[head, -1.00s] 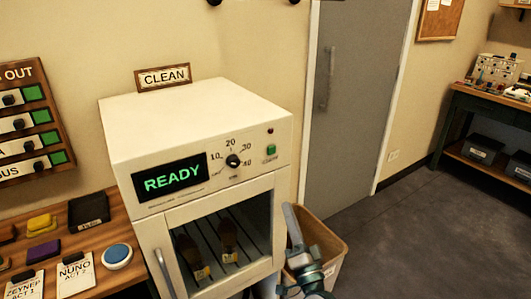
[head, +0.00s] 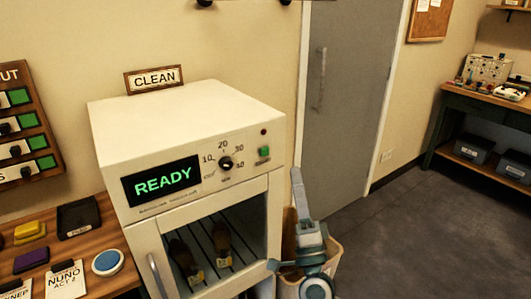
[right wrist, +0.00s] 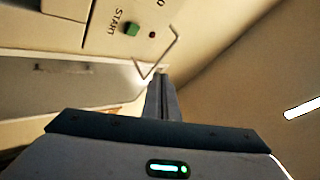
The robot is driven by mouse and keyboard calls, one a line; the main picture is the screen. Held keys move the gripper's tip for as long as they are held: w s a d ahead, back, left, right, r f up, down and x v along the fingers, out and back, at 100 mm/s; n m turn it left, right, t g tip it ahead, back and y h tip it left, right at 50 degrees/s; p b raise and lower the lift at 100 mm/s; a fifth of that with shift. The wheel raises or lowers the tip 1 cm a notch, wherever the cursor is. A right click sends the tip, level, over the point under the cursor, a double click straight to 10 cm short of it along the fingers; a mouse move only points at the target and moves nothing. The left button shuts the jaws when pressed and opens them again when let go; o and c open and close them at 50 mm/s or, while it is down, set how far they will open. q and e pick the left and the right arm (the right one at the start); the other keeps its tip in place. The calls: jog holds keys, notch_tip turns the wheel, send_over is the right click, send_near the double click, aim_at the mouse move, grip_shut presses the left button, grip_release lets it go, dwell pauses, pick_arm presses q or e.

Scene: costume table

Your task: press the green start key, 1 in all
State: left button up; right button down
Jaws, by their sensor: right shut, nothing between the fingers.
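The green start key (head: 264,152) is a small square button at the upper right of the white cabinet's (head: 180,125) front panel, right of the dial (head: 226,163). In the right wrist view the key (right wrist: 132,29) shows beside the word START. My right gripper (head: 296,175) is shut and empty, pointing up, to the right of the cabinet and a little below the key. Its closed fingers (right wrist: 160,80) show in the right wrist view, apart from the key. The cabinet's display (head: 162,181) reads READY. My left gripper is not in view.
Shoes (head: 222,236) stand on a rack behind the cabinet's glass door. A bin (head: 330,262) stands on the floor to the right, partly behind my right arm. A wooden table (head: 85,245) with pads and cards is at left.

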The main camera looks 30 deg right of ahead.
aim_at(265, 151)
jog(key=shift+w, duration=0.15)
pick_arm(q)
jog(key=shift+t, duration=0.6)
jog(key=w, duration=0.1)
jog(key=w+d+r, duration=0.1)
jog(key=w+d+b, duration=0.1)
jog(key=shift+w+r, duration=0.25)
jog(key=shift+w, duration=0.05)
pick_arm(e)
jog(key=w, duration=0.8)
jog(key=shift+w+a, duration=0.2)
jog(key=shift+a, duration=0.15)
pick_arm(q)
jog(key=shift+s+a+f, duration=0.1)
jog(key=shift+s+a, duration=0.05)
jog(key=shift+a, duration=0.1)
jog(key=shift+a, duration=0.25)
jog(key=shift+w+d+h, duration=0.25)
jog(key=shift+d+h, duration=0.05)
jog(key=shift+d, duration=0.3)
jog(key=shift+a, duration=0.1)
